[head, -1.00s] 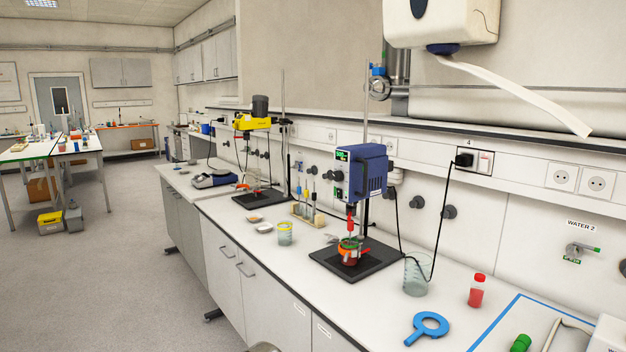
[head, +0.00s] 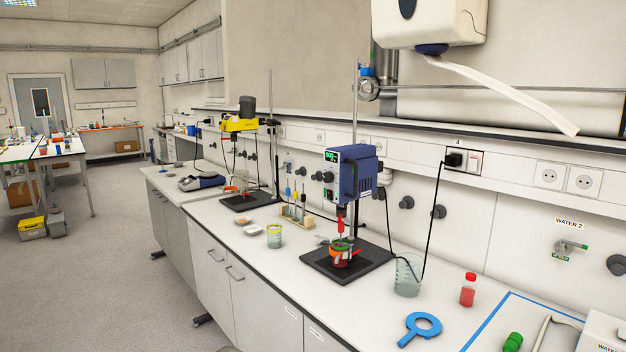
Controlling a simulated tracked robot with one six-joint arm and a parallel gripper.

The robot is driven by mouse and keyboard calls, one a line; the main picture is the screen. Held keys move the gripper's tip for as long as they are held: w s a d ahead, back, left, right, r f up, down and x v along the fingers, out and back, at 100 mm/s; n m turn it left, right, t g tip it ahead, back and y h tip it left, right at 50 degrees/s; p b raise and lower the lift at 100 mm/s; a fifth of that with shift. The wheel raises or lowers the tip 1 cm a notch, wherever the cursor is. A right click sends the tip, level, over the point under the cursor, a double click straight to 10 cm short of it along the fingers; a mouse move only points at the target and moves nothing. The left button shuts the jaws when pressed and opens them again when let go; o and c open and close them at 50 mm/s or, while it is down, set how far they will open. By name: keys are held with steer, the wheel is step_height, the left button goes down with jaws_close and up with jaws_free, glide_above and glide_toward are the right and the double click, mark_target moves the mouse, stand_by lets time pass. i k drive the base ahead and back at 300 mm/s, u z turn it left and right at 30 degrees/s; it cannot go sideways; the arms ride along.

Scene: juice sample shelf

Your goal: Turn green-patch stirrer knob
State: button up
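A blue overhead stirrer (head: 352,178) stands on the bench on a rod with a black base plate (head: 372,262). My gripper is not in view.
A yellow stirrer (head: 239,124) stands farther back. Floor left of the bench (head: 110,290) is clear.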

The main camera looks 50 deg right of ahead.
mark_target(327, 177)
steer(key=i, duration=0.9)
steer(key=z, duration=0.05)
